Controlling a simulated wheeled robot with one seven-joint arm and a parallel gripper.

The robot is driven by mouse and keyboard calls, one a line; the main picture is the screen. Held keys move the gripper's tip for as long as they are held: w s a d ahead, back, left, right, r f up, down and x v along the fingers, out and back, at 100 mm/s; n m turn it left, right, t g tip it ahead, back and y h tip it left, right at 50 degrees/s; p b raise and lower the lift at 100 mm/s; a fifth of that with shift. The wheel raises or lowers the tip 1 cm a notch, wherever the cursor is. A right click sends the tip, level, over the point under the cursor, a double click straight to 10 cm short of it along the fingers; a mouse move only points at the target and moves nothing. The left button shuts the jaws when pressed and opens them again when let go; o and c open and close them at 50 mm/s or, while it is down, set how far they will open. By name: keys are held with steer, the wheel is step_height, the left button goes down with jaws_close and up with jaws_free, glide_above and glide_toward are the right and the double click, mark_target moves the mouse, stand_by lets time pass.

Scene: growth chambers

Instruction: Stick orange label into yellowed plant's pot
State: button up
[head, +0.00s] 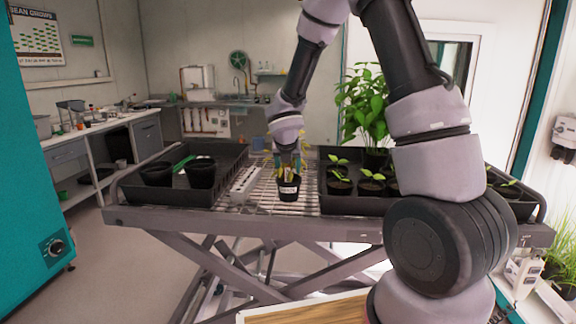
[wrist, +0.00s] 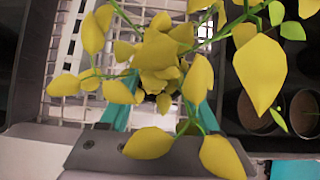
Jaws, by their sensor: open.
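The yellowed plant's pot (head: 289,188) is small and black with a pale tag on its front, and stands on the wire rack. My gripper (head: 288,163) points down just above the pot, among the plant's leaves. In the wrist view its teal fingers (wrist: 160,108) are apart, with yellow leaves (wrist: 158,55) between and in front of them. These leaves hide the soil and most of the gap between the fingers. I cannot make out an orange label in either view.
A black tray (head: 130,190) with dark pots and a green strip lies left. A right tray (head: 345,207) holds several green seedlings and a tall leafy plant (head: 364,105) stands behind. Bare rack shows around the pot.

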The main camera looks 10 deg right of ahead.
steer(key=v, duration=1.8)
steer(key=shift+s+r, duration=0.25)
steer(key=s+d+r+n+y, duration=0.1)
steer(key=s+d+r+n, duration=0.2)
steer(key=s+n, duration=0.3)
steer(key=s+d+r+n+y, duration=0.2)
steer(key=s+n, duration=0.5)
steer(key=n, duration=1)
steer(key=s+d+r+n+y, duration=0.1)
steer(key=s+d+r+n, duration=0.2)
steer(key=s+n, duration=0.4)
steer(key=r+n, duration=0.1)
steer(key=n, duration=0.4)
steer(key=shift+d, duration=0.4)
